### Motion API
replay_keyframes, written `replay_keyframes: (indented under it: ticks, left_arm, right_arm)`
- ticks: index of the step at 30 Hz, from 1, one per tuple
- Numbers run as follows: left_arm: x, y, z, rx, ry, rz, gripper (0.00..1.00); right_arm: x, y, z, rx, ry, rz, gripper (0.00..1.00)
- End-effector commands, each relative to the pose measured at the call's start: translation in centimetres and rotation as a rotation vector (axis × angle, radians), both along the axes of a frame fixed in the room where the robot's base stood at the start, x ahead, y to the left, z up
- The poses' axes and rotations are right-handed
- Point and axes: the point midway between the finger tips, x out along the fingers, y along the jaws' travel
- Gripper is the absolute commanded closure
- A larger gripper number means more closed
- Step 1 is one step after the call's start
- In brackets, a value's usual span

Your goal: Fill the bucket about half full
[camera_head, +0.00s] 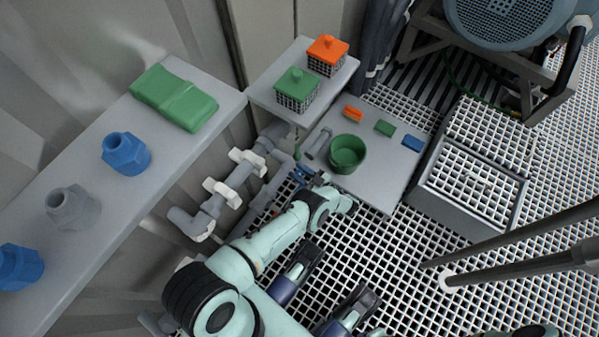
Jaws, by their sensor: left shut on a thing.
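The green bucket (347,154) stands upright on a grey platform, its open top facing up. Its inside looks plain green, and I cannot make out a water level. My left gripper (312,177) is just left of and in front of the bucket, beside the pipework (265,155). It is shut on what looks like a small blue valve handle (302,171); the jaws are small and partly hidden by my wrist. The gripper is apart from the bucket. My right gripper is not in view.
The grey platform (385,180) also holds small orange (353,112), green (384,128) and blue (412,142) blocks. Pipes with white valve handles (222,192) run along the wall. A shelf (85,200) with blue and grey fittings stands left. A grated box (470,180) stands right.

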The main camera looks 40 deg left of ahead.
Motion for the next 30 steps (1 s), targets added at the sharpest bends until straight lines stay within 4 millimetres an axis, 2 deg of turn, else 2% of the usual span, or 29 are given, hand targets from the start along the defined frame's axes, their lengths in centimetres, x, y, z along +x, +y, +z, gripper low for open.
replay_keyframes:
  ticks: [9, 23, 24, 25, 30]
  left_arm:
    - [-0.06, 0.3, 0.07, 0.006, -0.001, 0.064, 0.94]
    - [-0.09, 0.35, 0.12, 0.008, 0.0, 0.072, 0.94]
    - [-0.08, 0.36, 0.13, 0.009, 0.0, 0.072, 0.54]
    - [-0.08, 0.35, 0.13, 0.008, 0.0, 0.071, 0.45]
    - [-0.05, 0.22, 0.08, 0.006, 0.0, 0.069, 0.45]
  right_arm:
    - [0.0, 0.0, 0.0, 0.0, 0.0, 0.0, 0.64]
    - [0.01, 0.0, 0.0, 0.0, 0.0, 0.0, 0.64]
    - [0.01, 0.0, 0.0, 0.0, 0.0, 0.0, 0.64]
    - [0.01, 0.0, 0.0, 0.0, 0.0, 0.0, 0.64]
    - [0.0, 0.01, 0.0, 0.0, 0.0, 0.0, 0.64]
